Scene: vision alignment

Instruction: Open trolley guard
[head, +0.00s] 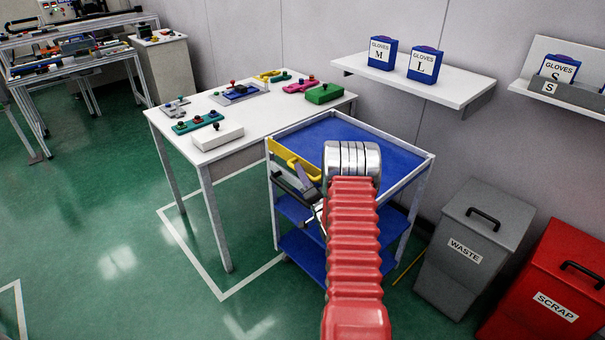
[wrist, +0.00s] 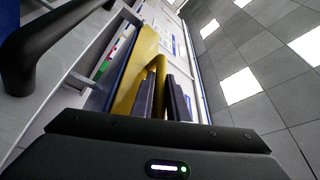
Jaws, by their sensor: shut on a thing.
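The trolley (head: 400,168) has a white frame and blue shelves and stands right of the white table. Its yellow guard (head: 283,153) is on the near left side, at the height of the top shelf; my arm hides part of it. In the wrist view the yellow guard (wrist: 146,52) runs up the middle, with a raised yellow handle (wrist: 159,75) between my dark fingers. My gripper (wrist: 162,98) is shut on this handle. In the head view my gripper (head: 308,186) is at the trolley's left side, partly hidden by my arm.
The white table (head: 245,145) holds several coloured control boxes and stands close on the left. A grey waste bin (head: 468,247) and a red scrap bin (head: 555,285) stand at the right. A glove shelf (head: 455,88) is on the wall. Open green floor lies at the front left.

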